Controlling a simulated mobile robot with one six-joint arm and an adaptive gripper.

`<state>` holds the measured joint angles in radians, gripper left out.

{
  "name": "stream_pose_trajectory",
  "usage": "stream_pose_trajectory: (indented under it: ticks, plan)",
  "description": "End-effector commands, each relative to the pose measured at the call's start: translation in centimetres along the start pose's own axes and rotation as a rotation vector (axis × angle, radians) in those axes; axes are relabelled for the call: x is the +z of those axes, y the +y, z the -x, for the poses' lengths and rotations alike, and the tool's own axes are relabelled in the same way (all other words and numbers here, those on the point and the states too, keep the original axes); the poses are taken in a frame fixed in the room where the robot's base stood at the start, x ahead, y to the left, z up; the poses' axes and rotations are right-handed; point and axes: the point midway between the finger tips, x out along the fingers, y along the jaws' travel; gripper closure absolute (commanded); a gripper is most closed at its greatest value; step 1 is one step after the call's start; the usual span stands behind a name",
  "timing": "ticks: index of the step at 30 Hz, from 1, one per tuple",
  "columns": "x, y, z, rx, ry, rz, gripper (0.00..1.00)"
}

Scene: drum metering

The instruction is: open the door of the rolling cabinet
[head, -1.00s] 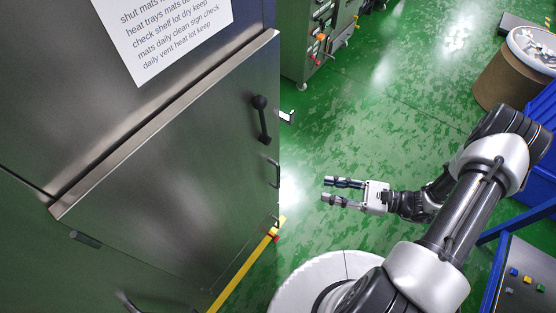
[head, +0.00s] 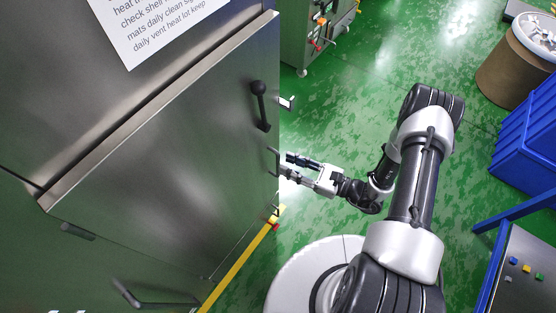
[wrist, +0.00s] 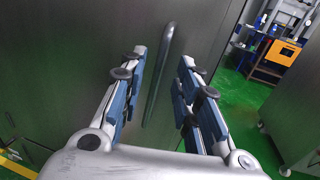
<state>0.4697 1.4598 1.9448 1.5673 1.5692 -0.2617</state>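The grey metal cabinet door (head: 165,150) fills the left of the head view and looks shut. In the wrist view the bar handle (wrist: 158,80) stands on a dark cabinet face (wrist: 70,60), between the lines of my two fingers. My gripper (head: 287,165) is open and empty in the head view, its fingertips close to the handle. In the wrist view my gripper (wrist: 163,60) has its fingers spread either side of the bar. I cannot tell whether the bar is inside the finger gap.
A yellow floor strip (head: 240,262) runs along the cabinet's base. Blue crates (head: 525,150) and a brown drum (head: 510,70) stand right. Green floor between is clear.

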Motion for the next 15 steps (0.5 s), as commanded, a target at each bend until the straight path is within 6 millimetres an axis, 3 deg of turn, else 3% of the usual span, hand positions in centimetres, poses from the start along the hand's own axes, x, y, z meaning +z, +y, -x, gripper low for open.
stream_pose_trajectory:
  ticks: [6,15]
  plan:
    - [-0.1,0.1,-3.5,0.004,0.000,0.000,0.70]
    - [0.0,0.0,-4.7,-0.001,-0.001,0.000,0.70]
